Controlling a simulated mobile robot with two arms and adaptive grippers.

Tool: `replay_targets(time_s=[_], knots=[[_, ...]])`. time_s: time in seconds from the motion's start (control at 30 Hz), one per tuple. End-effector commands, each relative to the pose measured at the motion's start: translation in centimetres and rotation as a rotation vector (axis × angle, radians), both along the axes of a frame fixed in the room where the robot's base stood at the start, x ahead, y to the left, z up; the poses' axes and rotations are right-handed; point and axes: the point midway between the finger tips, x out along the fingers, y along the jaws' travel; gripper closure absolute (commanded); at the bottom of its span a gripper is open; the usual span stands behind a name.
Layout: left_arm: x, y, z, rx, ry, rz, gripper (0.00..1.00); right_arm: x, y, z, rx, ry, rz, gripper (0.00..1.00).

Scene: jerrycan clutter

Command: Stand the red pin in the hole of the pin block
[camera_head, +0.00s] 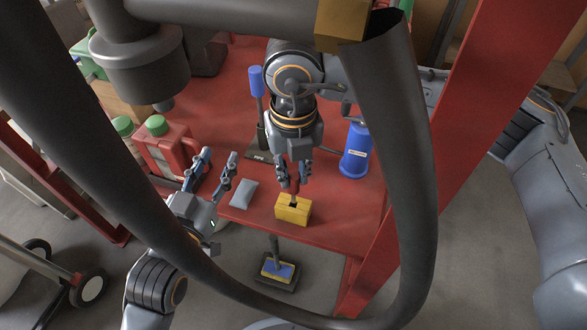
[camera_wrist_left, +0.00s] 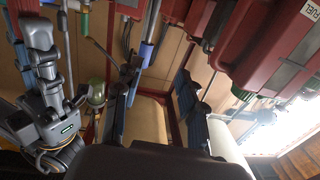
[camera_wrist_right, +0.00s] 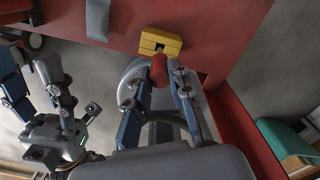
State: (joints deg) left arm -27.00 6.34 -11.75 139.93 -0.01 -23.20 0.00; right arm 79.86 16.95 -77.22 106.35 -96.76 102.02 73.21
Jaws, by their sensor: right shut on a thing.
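The yellow pin block (camera_head: 290,215) stands near the front edge of the red table, with a dark hole in its top. It also shows in the right wrist view (camera_wrist_right: 172,44). My right gripper (camera_head: 294,178) is shut on the red pin (camera_head: 295,188), directly above the block. The pin points down, roughly upright. Its red part shows between the fingertips in the right wrist view (camera_wrist_right: 159,71). I cannot tell whether its lower tip is inside the hole or just above it. My left gripper (camera_head: 212,168) is open and empty at the table's front left.
A grey pouch (camera_head: 243,193) lies left of the block. A blue container (camera_head: 355,150) stands to the right, a red jerrycan (camera_head: 165,148) with a green cap to the left. A blue-topped post (camera_head: 257,82) stands behind. A thick dark hose loops across the foreground.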

Motion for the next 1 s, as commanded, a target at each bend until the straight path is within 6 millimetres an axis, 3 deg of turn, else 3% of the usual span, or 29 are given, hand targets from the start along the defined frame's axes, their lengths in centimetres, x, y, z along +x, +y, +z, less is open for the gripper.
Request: replay_targets(time_s=[1.0], knots=[[0.0, -0.4, 2.6, -0.037, -0.142, -0.009, 0.6, 0.0, 0.0, -0.7, 0.0, 0.0, 0.0, 1.0]])
